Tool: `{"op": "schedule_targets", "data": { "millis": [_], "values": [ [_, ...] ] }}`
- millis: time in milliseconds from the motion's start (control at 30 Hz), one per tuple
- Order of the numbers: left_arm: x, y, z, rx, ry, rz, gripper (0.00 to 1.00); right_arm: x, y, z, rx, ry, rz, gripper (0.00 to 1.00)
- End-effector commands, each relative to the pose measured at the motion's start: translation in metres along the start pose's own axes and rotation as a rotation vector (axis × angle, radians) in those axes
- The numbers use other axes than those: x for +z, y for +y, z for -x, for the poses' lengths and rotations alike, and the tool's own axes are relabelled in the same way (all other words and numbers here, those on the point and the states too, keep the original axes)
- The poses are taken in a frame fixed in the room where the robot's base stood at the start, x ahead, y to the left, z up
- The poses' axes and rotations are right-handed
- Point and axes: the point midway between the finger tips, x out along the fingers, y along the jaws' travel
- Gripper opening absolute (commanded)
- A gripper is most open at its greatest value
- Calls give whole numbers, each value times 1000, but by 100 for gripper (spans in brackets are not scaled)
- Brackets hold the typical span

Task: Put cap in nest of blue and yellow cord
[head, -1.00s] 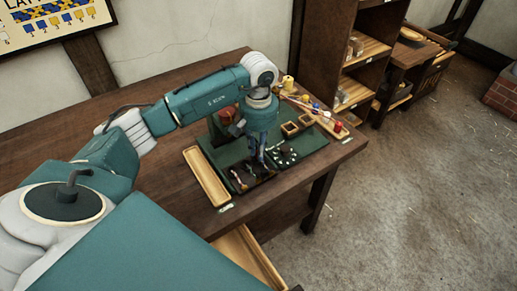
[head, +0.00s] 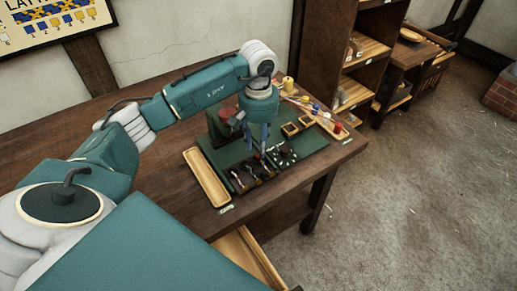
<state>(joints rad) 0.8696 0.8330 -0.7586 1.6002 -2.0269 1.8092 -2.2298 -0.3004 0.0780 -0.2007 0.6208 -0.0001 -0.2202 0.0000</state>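My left gripper (head: 264,150) points down over the green board on the bench, close above the back right end of a dark compartment tray (head: 236,188). Its fingers are small and dark here, and I cannot tell whether they are open or shut. A tiny red spot shows near the fingertips; I cannot tell what it is. The tray holds several small pieces, some light and some reddish. They are too small for me to pick out the cap or the nest of blue and yellow cord. My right gripper is out of view.
A long empty wooden tray (head: 206,178) lies left of the green board (head: 312,141). A dark round holder with pale dots (head: 284,154) and small wooden boxes (head: 290,129) are right of the gripper. A yellow spool (head: 289,84) stands behind. The bench's (head: 335,156) right front corner is bare.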

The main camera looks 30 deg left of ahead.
Motion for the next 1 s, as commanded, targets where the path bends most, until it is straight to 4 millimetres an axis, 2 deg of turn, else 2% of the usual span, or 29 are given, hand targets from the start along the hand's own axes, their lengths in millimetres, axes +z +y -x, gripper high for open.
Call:
{"op": "schedule_targets", "data": {
  "millis": [33, 233, 433, 600, 1000],
  "values": [
    [-2, 0, 10, 1, 6, 0, 33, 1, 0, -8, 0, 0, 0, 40],
    [-1, 0, 56, 1, 4, 0, 33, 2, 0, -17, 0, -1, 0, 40],
    [0, 0, 86, 0, 0, 0, 33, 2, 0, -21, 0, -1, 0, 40],
    [0, 0, 95, -1, -2, 1, 33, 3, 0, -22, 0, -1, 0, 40],
    [0, 0, 96, -1, -3, 0, 33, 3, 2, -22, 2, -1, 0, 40]
  ]
}}
